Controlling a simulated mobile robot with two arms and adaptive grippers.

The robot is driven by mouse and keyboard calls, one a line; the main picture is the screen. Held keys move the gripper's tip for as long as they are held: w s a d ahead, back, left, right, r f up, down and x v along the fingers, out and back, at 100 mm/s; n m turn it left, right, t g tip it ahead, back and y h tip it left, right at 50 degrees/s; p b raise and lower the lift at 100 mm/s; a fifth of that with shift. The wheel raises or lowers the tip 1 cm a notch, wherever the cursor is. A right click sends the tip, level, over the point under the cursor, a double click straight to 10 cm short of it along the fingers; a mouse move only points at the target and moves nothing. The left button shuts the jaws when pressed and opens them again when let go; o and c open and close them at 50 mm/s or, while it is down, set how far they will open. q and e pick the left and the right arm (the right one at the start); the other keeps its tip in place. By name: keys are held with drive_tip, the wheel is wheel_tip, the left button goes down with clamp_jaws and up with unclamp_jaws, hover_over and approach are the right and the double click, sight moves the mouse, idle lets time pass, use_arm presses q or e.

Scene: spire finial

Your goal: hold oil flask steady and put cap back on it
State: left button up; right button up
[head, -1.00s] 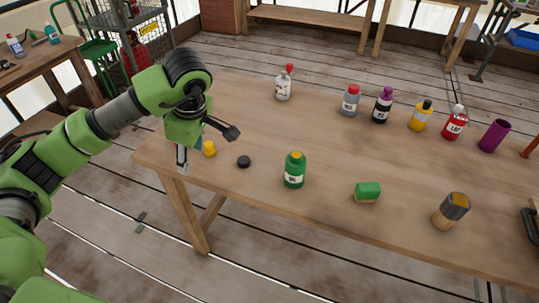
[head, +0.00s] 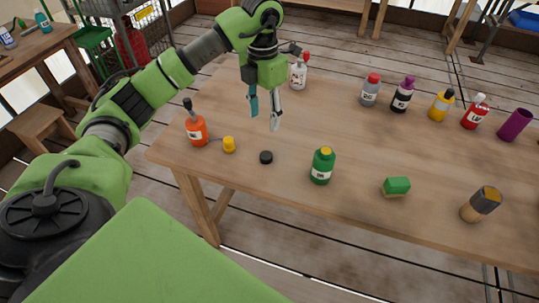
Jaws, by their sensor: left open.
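A green bottle (head: 322,168) with a white label and a yellow top stands upright near the table's front edge; it may be the oil flask, but the label is too small to read surely. A small black cap (head: 266,157) lies on the table to its left. A yellow cap (head: 229,145) lies further left, beside an orange bottle (head: 196,129) with a black nozzle. I cannot tell which cap belongs to the flask. My left gripper (head: 264,116) is open and empty, fingers pointing down, above the table behind the black cap. My right gripper is out of view.
A clear red-topped bottle (head: 299,73) stands behind my left gripper. Several bottles, including a grey one (head: 370,91), and a purple cup (head: 515,125) line the back right. A green block-like item (head: 397,186) and a brush-like item (head: 481,203) lie front right. The table's middle is clear.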

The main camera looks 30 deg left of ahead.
use_arm(q)
drive_tip(key=p, duration=0.1)
hover_over(265, 153)
wheel_tip(265, 153, down, 8)
drive_tip(key=shift+s+r, duration=0.1)
drive_tip(key=shift+s, duration=0.05)
drive_tip(key=shift+f, duration=0.45)
